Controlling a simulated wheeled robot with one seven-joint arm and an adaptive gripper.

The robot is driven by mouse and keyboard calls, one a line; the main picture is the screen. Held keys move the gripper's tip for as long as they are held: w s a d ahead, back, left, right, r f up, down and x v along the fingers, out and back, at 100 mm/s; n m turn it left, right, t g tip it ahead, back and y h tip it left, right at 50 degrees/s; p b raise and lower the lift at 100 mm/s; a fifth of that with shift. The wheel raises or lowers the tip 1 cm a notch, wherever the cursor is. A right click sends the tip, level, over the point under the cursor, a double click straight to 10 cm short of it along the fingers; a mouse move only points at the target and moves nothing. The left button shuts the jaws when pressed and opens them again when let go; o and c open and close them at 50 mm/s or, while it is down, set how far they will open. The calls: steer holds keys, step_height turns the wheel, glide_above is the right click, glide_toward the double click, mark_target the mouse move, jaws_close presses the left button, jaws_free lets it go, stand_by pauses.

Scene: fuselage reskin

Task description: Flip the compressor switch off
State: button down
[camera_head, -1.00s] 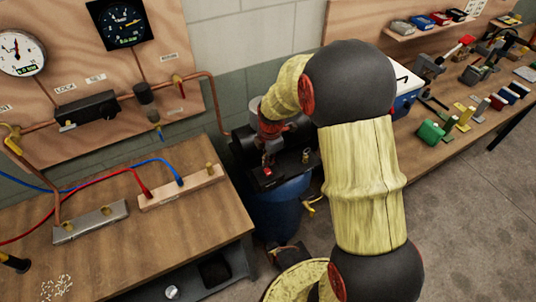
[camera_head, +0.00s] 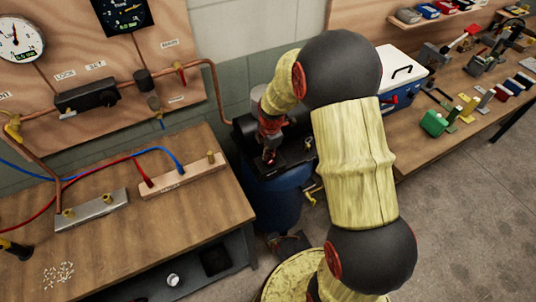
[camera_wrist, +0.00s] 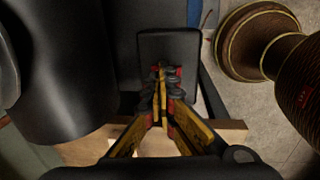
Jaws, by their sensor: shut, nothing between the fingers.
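The compressor has a blue tank (camera_head: 275,205) and a black top, and stands between the two benches. A dark switch box (camera_head: 285,160) sits on its top; the box also shows as a black panel (camera_wrist: 168,48) in the wrist view. My gripper (camera_head: 269,158) points down at this box, its fingertips at or just over it. In the wrist view my gripper (camera_wrist: 162,85) has its yellow fingers together and empty over the panel. The switch lever is hidden behind the fingers. I cannot tell whether they touch it or which way it is set.
A wooden bench (camera_head: 110,240) with hoses and manifold blocks is on the left. A gauge board (camera_head: 120,60) with copper pipes is on the wall behind it. A second bench (camera_head: 430,160) with tools and a white-lidded cooler (camera_head: 398,72) is on the right. The floor at lower right is clear.

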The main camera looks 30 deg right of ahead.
steer(key=shift+s+f, duration=0.15)
steer(key=shift+s, duration=0.8)
